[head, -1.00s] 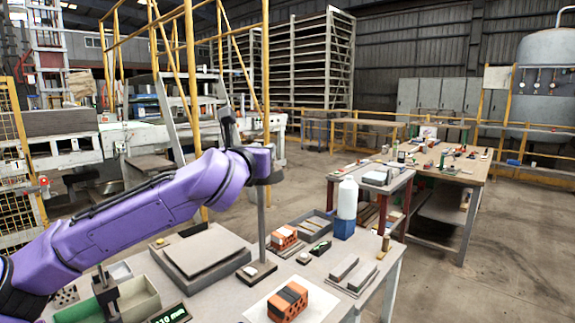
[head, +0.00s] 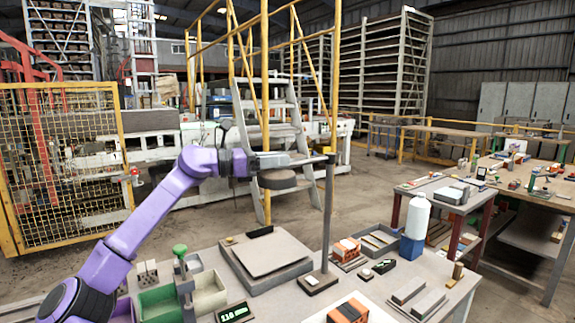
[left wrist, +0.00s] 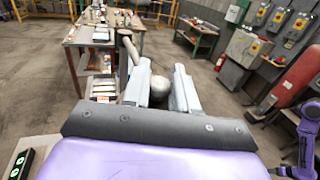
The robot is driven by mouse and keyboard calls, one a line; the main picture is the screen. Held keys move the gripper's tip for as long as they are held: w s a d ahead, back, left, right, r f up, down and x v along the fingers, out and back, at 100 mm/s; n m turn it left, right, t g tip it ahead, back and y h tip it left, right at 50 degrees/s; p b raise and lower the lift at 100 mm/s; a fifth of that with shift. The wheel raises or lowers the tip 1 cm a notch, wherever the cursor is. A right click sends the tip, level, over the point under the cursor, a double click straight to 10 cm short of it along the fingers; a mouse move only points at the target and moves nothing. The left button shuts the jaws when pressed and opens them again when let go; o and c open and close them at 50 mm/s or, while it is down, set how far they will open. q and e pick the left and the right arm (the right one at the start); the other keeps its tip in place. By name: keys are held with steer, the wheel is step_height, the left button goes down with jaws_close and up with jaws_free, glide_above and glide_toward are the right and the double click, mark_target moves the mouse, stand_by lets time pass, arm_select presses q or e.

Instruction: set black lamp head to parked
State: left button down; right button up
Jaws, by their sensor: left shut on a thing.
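The black lamp stands on the worktable on a dark upright post (head: 327,215) with a small base plate (head: 320,283). Its round dark lamp head (head: 277,180) hangs to the left of the post top, above the table's back part. My left gripper (head: 270,160) is at the lamp head, just above its disc, and shut on it. In the left wrist view the two grey fingers (left wrist: 168,85) have a pale rounded part between them, and the post (left wrist: 128,48) shows beyond. The fingers partly hide the grasped part. My right gripper is not in view.
Below the lamp lies a flat grey plate (head: 268,250).

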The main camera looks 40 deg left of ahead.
arm_select(q)
steer(key=shift+w+a+f+m+g+h, duration=0.1)
steer(key=shift+w+a+m+g+h, duration=0.1)
steer(key=shift+a+m+g+h, duration=0.5)
steer(key=shift+a, duration=0.2)
steer(key=c, duration=1.1)
jaws_free()
steer(key=shift+o, duration=0.5)
steer(key=shift+w+f, duration=0.1)
steer(key=shift+w, duration=0.1)
steer(key=b+v, duration=0.3)
steer(key=v, duration=0.7)
steer(key=shift+s+a+f+b, duration=0.15)
steer(key=shift+s+a+b, duration=0.05)
steer(key=shift+s+b, duration=0.1)
steer(key=shift+w, duration=0.1)
